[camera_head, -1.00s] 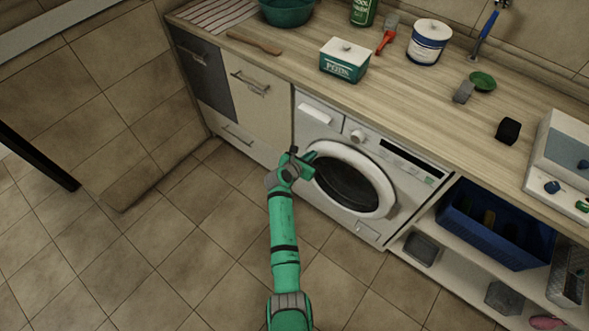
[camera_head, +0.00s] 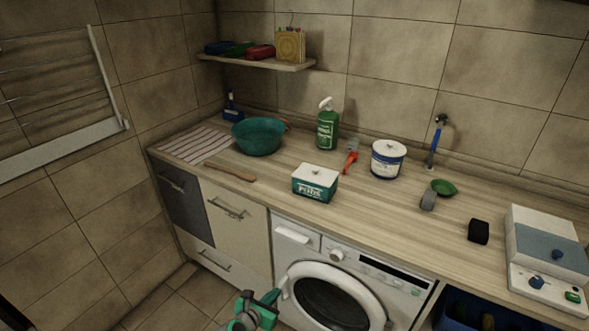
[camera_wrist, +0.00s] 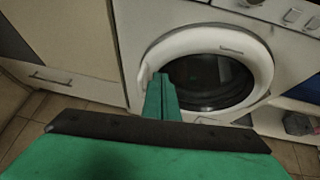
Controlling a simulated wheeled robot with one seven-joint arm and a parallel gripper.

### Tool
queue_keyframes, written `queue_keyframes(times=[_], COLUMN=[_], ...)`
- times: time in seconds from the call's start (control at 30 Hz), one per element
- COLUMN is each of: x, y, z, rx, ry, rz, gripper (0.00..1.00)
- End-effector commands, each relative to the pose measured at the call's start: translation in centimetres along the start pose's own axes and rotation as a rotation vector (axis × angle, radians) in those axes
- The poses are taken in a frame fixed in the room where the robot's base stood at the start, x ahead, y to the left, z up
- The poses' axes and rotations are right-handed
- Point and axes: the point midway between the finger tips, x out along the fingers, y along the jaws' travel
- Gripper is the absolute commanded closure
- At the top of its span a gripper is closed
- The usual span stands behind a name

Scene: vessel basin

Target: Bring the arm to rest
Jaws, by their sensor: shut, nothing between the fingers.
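My gripper (camera_head: 270,299) is low in the head view, in front of the washing machine (camera_head: 290,246). Its fingers are shut with nothing between them. In the wrist view the shut green fingers (camera_wrist: 162,98) point toward the machine's round door (camera_wrist: 153,54), overlapping its left rim in the picture. I cannot tell whether they touch it. The door looks closed. Most of my arm is below the head view's edge.
The worktop above holds a teal basin (camera_head: 258,138), a pods box (camera_head: 315,184), a green spray bottle (camera_head: 327,130), a white tub (camera_head: 388,160) and a black block (camera_head: 479,232). A blue crate (camera_head: 459,309) is right of the machine. Floor (camera_head: 165,303) shows at lower left.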

Motion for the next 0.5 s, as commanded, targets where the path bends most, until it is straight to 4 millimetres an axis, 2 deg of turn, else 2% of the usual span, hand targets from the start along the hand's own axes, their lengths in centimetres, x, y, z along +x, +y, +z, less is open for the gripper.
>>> queue_keyframes(times=[0.13,0.27,0.5], x=[-0.3,-1.6,-6.1], y=[-0.8,-2.6,-6.7], z=[-1.7,-5.2,-11.6], rx=[0.06,0.222,0.649], ry=[0.015,0.048,0.136], rz=[0.02,0.069,0.17], gripper=[1.0,1.0,1.0])
